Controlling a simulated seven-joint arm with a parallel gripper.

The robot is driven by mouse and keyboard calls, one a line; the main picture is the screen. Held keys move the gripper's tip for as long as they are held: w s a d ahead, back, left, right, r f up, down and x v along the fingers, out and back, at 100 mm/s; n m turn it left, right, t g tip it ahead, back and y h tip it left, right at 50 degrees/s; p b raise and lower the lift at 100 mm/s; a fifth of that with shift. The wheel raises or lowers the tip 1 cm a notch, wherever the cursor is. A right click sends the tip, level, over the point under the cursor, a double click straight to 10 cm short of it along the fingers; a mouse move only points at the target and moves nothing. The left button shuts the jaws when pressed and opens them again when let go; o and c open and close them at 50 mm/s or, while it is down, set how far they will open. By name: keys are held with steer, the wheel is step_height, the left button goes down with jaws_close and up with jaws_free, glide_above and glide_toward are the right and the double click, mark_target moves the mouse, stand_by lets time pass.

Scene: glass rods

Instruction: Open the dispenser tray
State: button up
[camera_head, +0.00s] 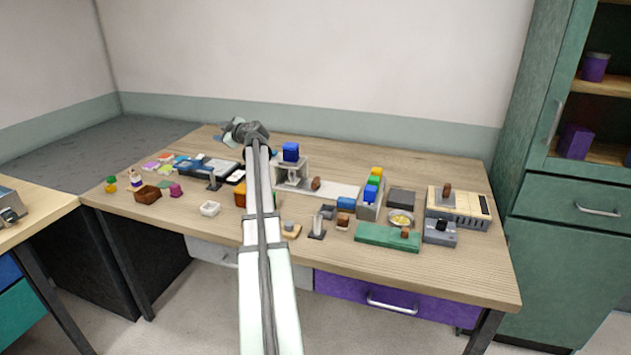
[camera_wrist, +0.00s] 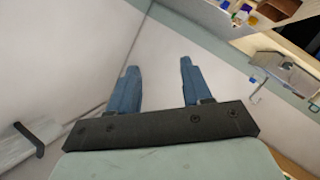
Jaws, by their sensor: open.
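My gripper (camera_wrist: 157,82) shows in the wrist view as two blue fingers, apart, with nothing between them. In the head view my arm reaches across the desk, and its wrist end is near the desk's back edge, left of the middle. The fingertips cannot be made out there. A pale stand with a blue block on top (camera_head: 291,152) is just right of my arm; it may be the dispenser, but I cannot tell for sure. No tray can be clearly identified, nor whether one is open or shut. My gripper appears apart from the stand.
The wooden desk (camera_head: 450,272) is crowded with small objects. A green board (camera_head: 385,238) and a beige device (camera_head: 468,206) are at the right. A brown box (camera_head: 147,194) and a white dish (camera_head: 209,208) are at the left. A purple drawer (camera_head: 345,290) is under the front edge.

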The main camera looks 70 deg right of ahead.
steer(key=s+d+r+m+g+h, duration=0.1)
steer(key=s+d+r+m+h, duration=0.1)
steer(key=s+d+r, duration=0.45)
steer(key=s+d+r+m+g+h, duration=0.1)
steer(key=s+d+r+m, duration=0.15)
steer(key=s+d, duration=0.75)
steer(key=s+d+r+m+g+h, duration=0.15)
steer(key=s+d+r, duration=0.4)
steer(key=s, duration=0.55)
steer(key=m+g+y, duration=1.1)
steer(key=m, duration=0.4)
glide_above(316, 179)
step_height(316, 179, down, 24)
step_height(316, 179, down, 13)
steer(key=shift+a+r, duration=0.1)
steer(key=shift+c, duration=0.3)
jaws_close()
